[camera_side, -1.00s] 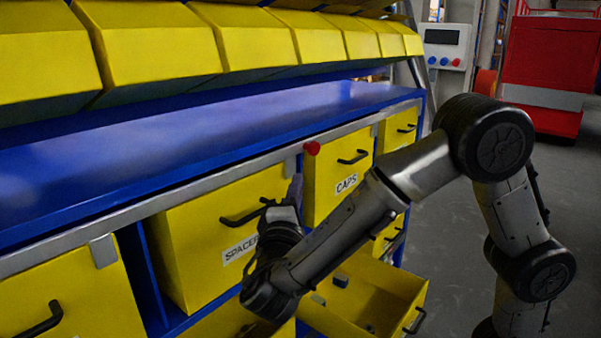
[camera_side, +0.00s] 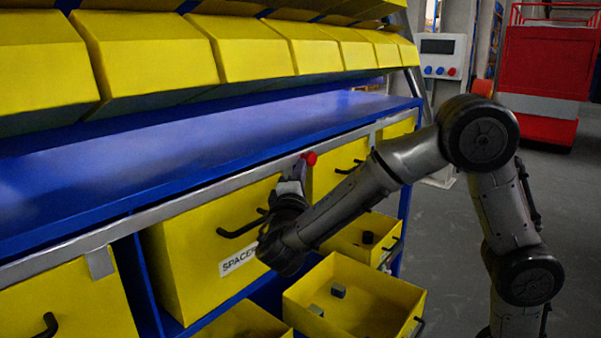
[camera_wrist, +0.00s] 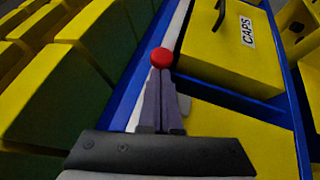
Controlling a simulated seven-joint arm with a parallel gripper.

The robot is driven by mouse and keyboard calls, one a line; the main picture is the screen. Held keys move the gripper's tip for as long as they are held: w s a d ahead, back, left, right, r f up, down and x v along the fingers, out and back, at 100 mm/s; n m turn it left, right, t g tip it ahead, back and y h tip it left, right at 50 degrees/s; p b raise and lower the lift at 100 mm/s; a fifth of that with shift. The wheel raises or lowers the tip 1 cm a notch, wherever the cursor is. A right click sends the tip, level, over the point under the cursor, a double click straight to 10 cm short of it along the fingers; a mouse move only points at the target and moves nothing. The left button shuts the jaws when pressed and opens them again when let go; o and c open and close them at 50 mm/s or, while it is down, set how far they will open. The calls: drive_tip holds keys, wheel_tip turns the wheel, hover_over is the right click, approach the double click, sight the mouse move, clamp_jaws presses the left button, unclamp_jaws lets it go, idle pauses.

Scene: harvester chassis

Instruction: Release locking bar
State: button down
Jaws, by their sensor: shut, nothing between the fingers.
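The locking bar (camera_side: 205,199) is the long grey metal strip along the front edge of the blue shelf, above the drawers. A grey tab (camera_side: 100,262) hangs from it over the left drawer. A round red knob (camera_side: 310,158) sits at the bar; it also shows in the wrist view (camera_wrist: 161,58). My gripper (camera_side: 300,168) is shut and empty, its fingertips at the knob's near side. In the wrist view the shut fingers (camera_wrist: 160,76) point straight at the knob; I cannot tell whether they touch it.
The yellow spacer drawer (camera_side: 225,245) is below my gripper; the CAPS drawer (camera_wrist: 215,60) is beyond it. Two open drawers, a middle one (camera_side: 355,250) and a lower one (camera_side: 375,320), stick out at right. Yellow bins (camera_side: 185,55) overhang the clear blue shelf (camera_side: 130,165).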

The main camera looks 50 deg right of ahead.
drive_tip(key=shift+d, duration=2.6)
drive_tip(key=v, duration=1)
drive_tip(key=shift+a, duration=0.2)
drive_tip(key=shift+w, duration=0.1)
